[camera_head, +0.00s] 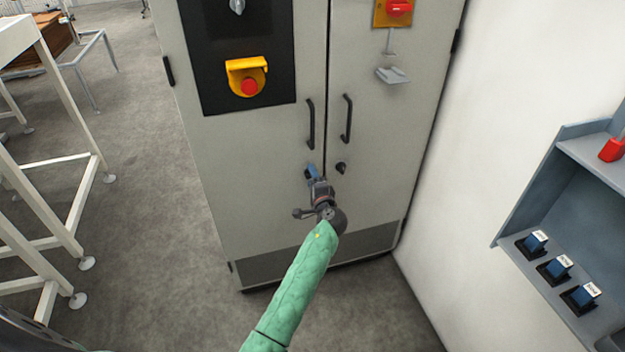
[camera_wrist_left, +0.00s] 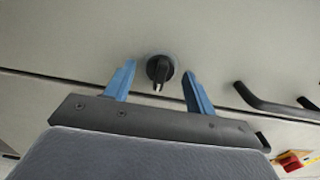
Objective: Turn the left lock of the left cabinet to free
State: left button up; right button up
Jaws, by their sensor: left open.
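The left cabinet (camera_head: 240,165) is a grey two-door cabinet with black handles. Its left lock, a small black knob, sits below the left door handle and is mostly hidden behind my gripper in the head view. In the left wrist view the lock (camera_wrist_left: 160,69) shows as a black knob with a pale mark on its lower end. My left gripper (camera_head: 312,173) is open, its blue fingers on either side of the knob with a gap at both sides. The right lock (camera_head: 341,168) is a black knob on the right door.
The door handles (camera_head: 311,124) stand out above the locks. A yellow-hooded red button (camera_head: 248,78) and a grey padlock-like part (camera_head: 392,75) are higher up. A wall shelf (camera_head: 545,250) with blue-black blocks is at right, white frames (camera_head: 55,215) at left.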

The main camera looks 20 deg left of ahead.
pick_arm(q)
jog(key=b+v, duration=0.1)
jog(key=v, duration=0.6)
jog(key=shift+s+d, duration=0.25)
pick_arm(e)
jog(key=x, duration=0.4)
jog(key=shift+s+a, duration=0.2)
jog(key=shift+a, duration=0.15)
jog(key=shift+s+r+t+y, duration=0.1)
jog(key=shift+r+t+y, duration=0.1)
jog(key=shift+t+y, duration=0.1)
jog(key=shift+d, duration=0.1)
